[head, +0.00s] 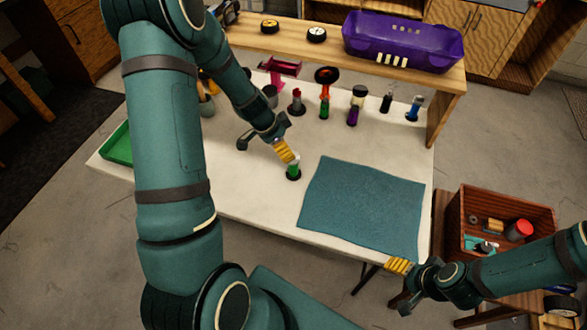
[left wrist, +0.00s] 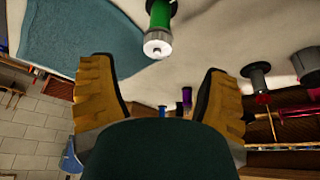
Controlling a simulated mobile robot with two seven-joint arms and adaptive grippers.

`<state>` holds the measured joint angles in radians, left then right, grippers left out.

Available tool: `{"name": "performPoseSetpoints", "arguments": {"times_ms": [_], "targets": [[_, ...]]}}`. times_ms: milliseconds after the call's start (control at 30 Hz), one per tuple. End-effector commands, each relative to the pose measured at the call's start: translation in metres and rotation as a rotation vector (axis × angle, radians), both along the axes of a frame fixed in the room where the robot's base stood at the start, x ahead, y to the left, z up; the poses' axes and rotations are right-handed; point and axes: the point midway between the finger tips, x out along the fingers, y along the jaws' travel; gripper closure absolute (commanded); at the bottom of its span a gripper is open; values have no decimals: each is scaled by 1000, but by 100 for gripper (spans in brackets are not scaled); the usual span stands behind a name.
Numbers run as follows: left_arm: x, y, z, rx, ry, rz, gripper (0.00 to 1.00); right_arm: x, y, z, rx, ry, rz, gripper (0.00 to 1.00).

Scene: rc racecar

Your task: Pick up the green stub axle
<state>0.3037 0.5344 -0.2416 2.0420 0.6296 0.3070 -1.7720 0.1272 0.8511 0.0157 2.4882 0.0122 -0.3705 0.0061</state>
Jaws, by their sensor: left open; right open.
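The green stub axle (head: 294,170) stands upright in a dark round base on the white table, left of the blue mat. Its pale metal tip shows at the top. In the left wrist view the green stub axle (left wrist: 160,20) is at the top middle, beyond the fingers. My left gripper (head: 285,151) is open, right by the axle's upper end; its two yellow-padded fingers (left wrist: 160,95) are wide apart with nothing held between them. Whether a finger touches the axle cannot be told. My right gripper (head: 398,266) is open and empty by the table's front right edge.
A blue mat (head: 362,205) covers the table's right front. Several coloured parts on dark bases stand behind, including a purple one (head: 353,114) and a blue one (head: 415,108). A purple tray (head: 402,42) sits on the raised shelf. A wooden crate (head: 508,205) stands at right.

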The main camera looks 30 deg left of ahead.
Motion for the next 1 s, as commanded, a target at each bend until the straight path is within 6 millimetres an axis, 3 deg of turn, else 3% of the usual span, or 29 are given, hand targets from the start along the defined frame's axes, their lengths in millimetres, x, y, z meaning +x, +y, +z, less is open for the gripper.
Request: {"name": "performPoseSetpoints", "arguments": {"times_ms": [100, 433, 700, 1000], "targets": [[6, -5, -22, -1, 3, 0, 24, -1, 0, -5, 0, 3, 2, 30], [15, -13, -44, -1, 3, 0, 24, -3, 0, -7, 2, 6, 4, 30], [28, -24, -77, 0, 3, 2, 24, -3, 1, -10, 2, 7, 6, 30], [30, -25, -82, 0, 1, 2, 24, -4, 1, -10, 2, 9, 7, 30]]}}
